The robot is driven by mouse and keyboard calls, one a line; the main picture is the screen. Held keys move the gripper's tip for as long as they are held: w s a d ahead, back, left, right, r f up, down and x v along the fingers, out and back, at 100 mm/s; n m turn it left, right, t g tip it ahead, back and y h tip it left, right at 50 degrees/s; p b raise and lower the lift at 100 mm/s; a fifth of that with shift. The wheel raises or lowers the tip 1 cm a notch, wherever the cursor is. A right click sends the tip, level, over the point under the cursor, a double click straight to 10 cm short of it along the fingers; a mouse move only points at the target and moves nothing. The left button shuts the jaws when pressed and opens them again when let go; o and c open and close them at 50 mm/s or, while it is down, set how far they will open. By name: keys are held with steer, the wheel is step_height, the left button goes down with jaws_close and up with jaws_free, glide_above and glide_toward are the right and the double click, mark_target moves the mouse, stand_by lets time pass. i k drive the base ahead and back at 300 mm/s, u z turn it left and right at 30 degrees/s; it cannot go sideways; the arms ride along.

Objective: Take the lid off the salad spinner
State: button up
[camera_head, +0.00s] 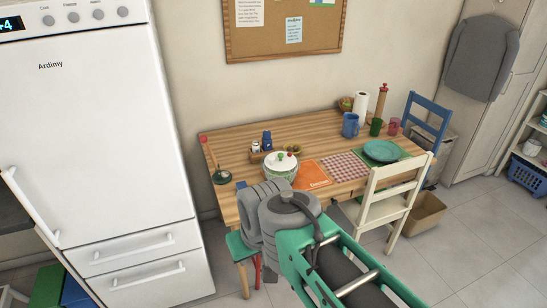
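The salad spinner (281,171) stands upright on the wooden table, near its left front part. It looks like a round white and green bowl with a pale domed lid (280,159) on top, with small coloured details too small to make out. My arm reaches up from the bottom right, and its grey joints cover the table's front edge just below the spinner. My gripper's fingers do not show, so I cannot see whether they are near the lid or touching it.
An orange mat (311,175), a checked mat (345,166) and a teal plate (382,150) lie right of the spinner. A small caddy (264,153) and a dark green-based item (222,177) stand left. A cream chair (388,200) stands at the front. A white fridge (95,130) is left.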

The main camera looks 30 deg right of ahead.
mark_target(284, 165)
steer(key=i, duration=1.45)
steer(key=u, duration=0.05)
